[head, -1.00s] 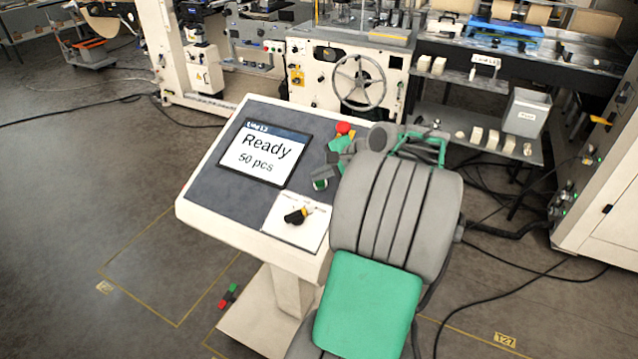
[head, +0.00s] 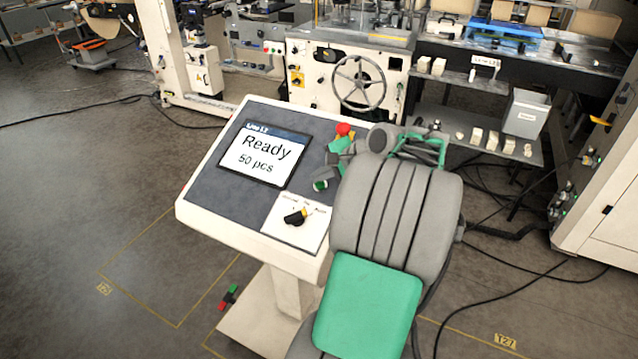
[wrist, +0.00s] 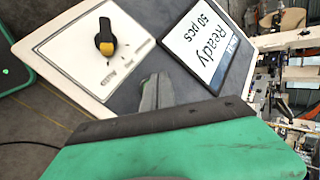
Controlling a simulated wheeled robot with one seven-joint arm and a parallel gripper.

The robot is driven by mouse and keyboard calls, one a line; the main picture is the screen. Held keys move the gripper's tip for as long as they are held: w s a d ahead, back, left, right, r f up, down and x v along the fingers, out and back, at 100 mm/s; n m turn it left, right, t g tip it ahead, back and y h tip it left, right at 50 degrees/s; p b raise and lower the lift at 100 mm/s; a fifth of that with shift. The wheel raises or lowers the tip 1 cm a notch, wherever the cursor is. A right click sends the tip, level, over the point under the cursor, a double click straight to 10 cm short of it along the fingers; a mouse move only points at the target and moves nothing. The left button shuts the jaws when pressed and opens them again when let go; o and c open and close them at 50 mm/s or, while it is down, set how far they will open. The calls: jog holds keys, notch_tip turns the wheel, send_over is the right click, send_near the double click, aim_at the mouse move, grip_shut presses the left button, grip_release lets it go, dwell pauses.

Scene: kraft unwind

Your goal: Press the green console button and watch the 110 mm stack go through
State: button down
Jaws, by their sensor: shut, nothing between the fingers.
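The console (head: 206,200) has a sloped grey panel with a white rim. Its screen (head: 256,153) reads "Ready" and "50 pcs". What looks like the rim of the green button (head: 320,186) shows on the panel right of the screen, largely covered by my gripper. My gripper (head: 322,179) is shut and empty, its tips at or just above that spot; I cannot tell whether they touch. I cannot make out the stack.
A black and yellow selector knob (head: 297,215) sits on a white plate near the fingers. A red button (head: 344,129) stands at the panel's upper right. A machine with a handwheel (head: 358,83) is behind the console. Cables lie on the floor at right.

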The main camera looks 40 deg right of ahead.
jog(key=shift+f, duration=0.1)
dwell(0.7)
jog(key=shift+w+d+f, duration=0.1)
jog(key=shift+d+f, duration=0.05)
jog(key=shift+f, duration=0.15)
jog(key=shift+d+f, duration=0.2)
jog(key=shift+f, duration=0.35)
dwell(0.9)
jog(key=shift+a+r+p, duration=0.2)
jog(key=shift+r+p, duration=0.3)
jog(key=shift+p, duration=0.05)
jog(key=shift+a+r+p, duration=0.15)
jog(key=shift+r+p, duration=0.3)
jog(key=shift+p, duration=0.05)
jog(key=r+p, duration=0.1)
jog(key=a+r+p, duration=0.1)
jog(key=r, duration=0.1)
jog(key=a+r+p, duration=0.1)
jog(key=p, duration=0.1)
jog(key=shift+s+r, duration=0.25)
jog(key=shift+s, duration=0.15)
